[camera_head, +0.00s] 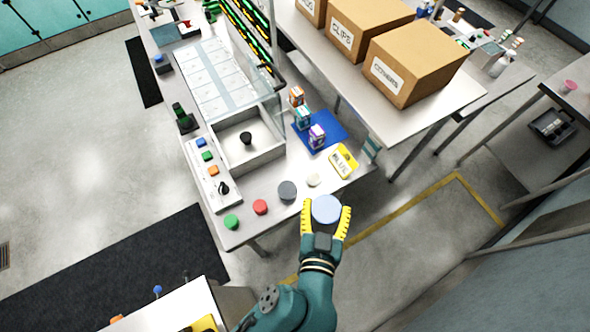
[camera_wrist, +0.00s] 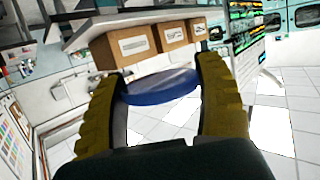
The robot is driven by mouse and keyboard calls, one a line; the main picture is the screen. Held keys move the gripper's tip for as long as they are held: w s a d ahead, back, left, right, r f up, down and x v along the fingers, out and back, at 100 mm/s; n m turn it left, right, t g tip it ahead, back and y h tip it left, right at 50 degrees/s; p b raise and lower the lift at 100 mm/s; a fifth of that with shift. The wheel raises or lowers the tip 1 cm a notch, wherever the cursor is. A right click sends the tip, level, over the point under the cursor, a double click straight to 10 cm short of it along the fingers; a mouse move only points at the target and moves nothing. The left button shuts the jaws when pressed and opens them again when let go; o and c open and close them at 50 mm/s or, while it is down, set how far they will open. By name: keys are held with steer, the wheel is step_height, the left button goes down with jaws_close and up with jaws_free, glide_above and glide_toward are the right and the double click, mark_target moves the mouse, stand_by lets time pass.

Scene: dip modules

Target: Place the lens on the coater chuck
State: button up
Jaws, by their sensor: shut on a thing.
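My gripper (camera_head: 326,219) has yellow fingers shut on the lens (camera_head: 326,208), a pale blue round disc. The lens is held at the near right corner of the bench, apart from the chuck. In the wrist view the lens (camera_wrist: 160,87) sits between the two fingers of my gripper (camera_wrist: 160,95). The coater chuck appears to be the small black round piece (camera_head: 247,138) standing in a white open-topped basin (camera_head: 262,163) on the bench, up and left of my gripper. Nothing is seen resting on it.
The bench front carries a red button (camera_head: 260,207), a green button (camera_head: 231,222), a dark grey disc (camera_head: 287,191) and a yellow "BLUE" card (camera_head: 343,161). Small boxes stand on a blue mat (camera_head: 330,126). A clear panel (camera_head: 262,100) stands behind the basin.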

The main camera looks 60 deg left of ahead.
steer(key=s+a+f+n+g+y+b, duration=0.3)
steer(key=s+a+f+n+g+b, duration=0.15)
steer(key=a+f+b, duration=0.55)
steer(key=n+g+b, duration=0.2)
steer(key=b, duration=0.3)
glide_above(259, 203)
step_height(259, 203, down, 3)
steer(key=shift+s+d+f+m+y, duration=0.15)
steer(key=shift+d+m+y, duration=0.1)
steer(key=shift+d+y, duration=0.15)
step_height(259, 203, down, 10)
steer(key=shift+r+b, duration=0.2)
steer(key=shift+b, duration=0.55)
steer(key=shift+f, duration=0.1)
steer(key=shift+f, duration=0.15)
steer(key=o, duration=1)
steer(key=shift+c, duration=0.2)
